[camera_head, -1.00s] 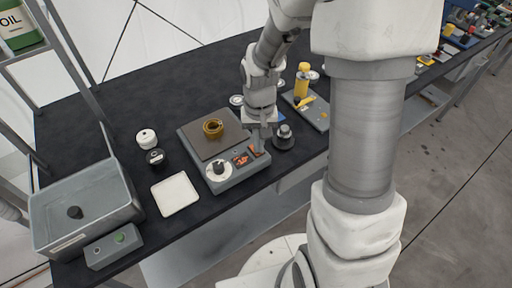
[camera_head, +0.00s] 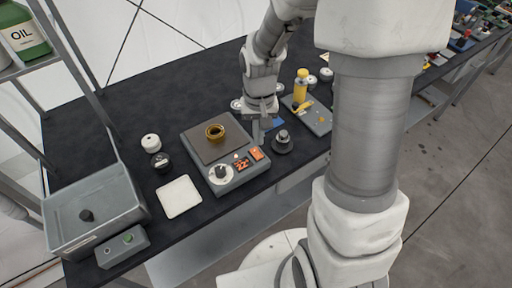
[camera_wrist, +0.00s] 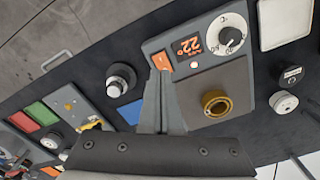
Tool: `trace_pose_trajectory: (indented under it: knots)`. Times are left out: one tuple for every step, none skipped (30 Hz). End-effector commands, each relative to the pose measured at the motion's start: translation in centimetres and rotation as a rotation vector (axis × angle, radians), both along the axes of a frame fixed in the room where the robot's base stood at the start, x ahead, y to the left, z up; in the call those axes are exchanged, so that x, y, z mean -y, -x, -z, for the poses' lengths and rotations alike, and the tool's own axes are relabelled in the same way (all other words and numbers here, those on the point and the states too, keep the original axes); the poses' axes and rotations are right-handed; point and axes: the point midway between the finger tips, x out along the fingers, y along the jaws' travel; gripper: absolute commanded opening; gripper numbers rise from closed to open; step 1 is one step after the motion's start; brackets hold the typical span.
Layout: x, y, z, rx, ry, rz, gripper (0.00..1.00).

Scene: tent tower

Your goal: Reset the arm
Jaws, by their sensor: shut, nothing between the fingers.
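My gripper (camera_head: 261,130) is over the black table at the right edge of a grey hot-plate device (camera_head: 221,180). In the wrist view my gripper (camera_wrist: 159,76) shows its fingers together with nothing between them, near an orange switch (camera_wrist: 162,61). The device has a dark plate with a brass ring (camera_head: 214,132) on it, a white dial (camera_head: 221,173) and an orange display that reads 22° in the wrist view. The brass ring also shows in the wrist view (camera_wrist: 216,103).
A dark round knob device (camera_head: 283,142) stands close to the right of my gripper. A yellow bottle (camera_head: 301,86) stands on a grey board farther right. A white pad (camera_head: 179,196), small round jars and a grey bin (camera_head: 95,215) lie left. The table's back left is clear.

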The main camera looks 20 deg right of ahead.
Motion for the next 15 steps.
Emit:
trace_pose_trajectory:
  knots:
    - [-0.01,-0.01,-0.76,0.0,0.0,0.0,0.0]
    - [-0.01,-0.01,-0.96,0.0,0.0,0.0,0.0]
    - [0.0,0.0,-1.15,0.0,0.0,0.0,0.0]
    - [0.0,0.0,-1.23,0.0,0.0,0.0,0.0]
    - [0.0,0.0,-1.27,0.0,0.0,0.0,0.0]
    - [0.0,0.0,-1.26,0.0,0.0,0.0,0.0]
    - [0.0,0.0,-1.23,0.0,0.0,0.0,0.0]
    - [0.0,0.0,-1.19,0.0,0.0,0.0,0.0]
    - [0.0,0.0,-1.16,0.0,0.0,0.0,0.0]
    - [0.0,0.0,-1.16,0.0,0.0,0.0,0.0]
    - [0.0,0.0,-1.16,0.0,0.0,0.0,0.0]
    - [0.01,0.0,-1.16,0.0,0.0,0.0,0.0]
    - [0.01,0.0,-1.15,0.0,0.0,0.0,0.0]
    - [0.01,0.0,-1.15,0.0,0.0,0.0,0.0]
    - [0.01,0.0,-1.15,0.0,0.0,0.0,0.0]
